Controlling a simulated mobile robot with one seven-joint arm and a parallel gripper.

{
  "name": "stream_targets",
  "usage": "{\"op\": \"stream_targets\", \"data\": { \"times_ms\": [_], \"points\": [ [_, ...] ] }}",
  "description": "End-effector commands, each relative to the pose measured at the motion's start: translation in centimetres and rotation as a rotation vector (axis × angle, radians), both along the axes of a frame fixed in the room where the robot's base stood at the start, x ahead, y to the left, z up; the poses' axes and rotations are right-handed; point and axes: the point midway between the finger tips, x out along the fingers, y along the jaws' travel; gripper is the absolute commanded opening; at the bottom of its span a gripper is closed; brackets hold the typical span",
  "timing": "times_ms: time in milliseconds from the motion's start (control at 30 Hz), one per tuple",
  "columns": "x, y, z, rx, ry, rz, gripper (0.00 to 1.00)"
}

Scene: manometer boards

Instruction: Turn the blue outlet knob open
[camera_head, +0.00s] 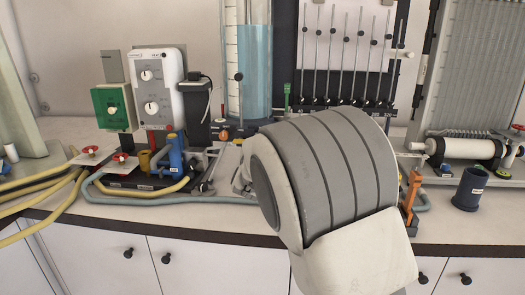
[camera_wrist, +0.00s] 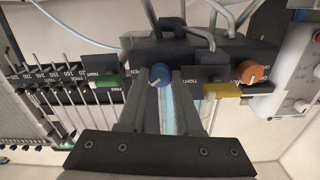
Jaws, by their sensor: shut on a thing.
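The blue knob (camera_wrist: 158,76) shows in the wrist view on a dark block, with a pale pointer line on its face. My gripper (camera_wrist: 160,84) has one finger on each side of it, and the fingers are shut on the knob. In the head view my pale grey arm covers the bench middle and hides both the knob and my fingertips. A clear blue-tinted column (camera_head: 255,70) stands behind the arm, and a blue strip of it shows between my fingers in the wrist view.
An orange knob (camera_wrist: 249,72) and a yellow tag (camera_wrist: 222,90) sit right of my fingers. A green tag (camera_wrist: 105,81) sits left. Hoses rise from the block. In the head view, red valves (camera_head: 90,152) and a blue fitting (camera_head: 177,153) stand left; a dark cup (camera_head: 469,188) stands right.

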Motion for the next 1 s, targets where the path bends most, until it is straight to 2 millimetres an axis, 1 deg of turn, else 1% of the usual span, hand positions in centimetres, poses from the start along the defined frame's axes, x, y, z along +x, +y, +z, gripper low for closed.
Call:
{"op": "stream_targets", "data": {
  "times_ms": [33,500,700,1000],
  "points": [
    [0.00,-0.09,-0.47,0.049,-0.003,-0.001,0.00],
    [0.00,-0.08,-0.33,0.456,-0.015,-0.001,0.00],
    [0.01,-0.08,-0.26,0.569,-0.019,-0.001,0.00],
    [-0.02,0.00,-0.12,0.652,-0.020,0.001,0.00]
  ]
}}
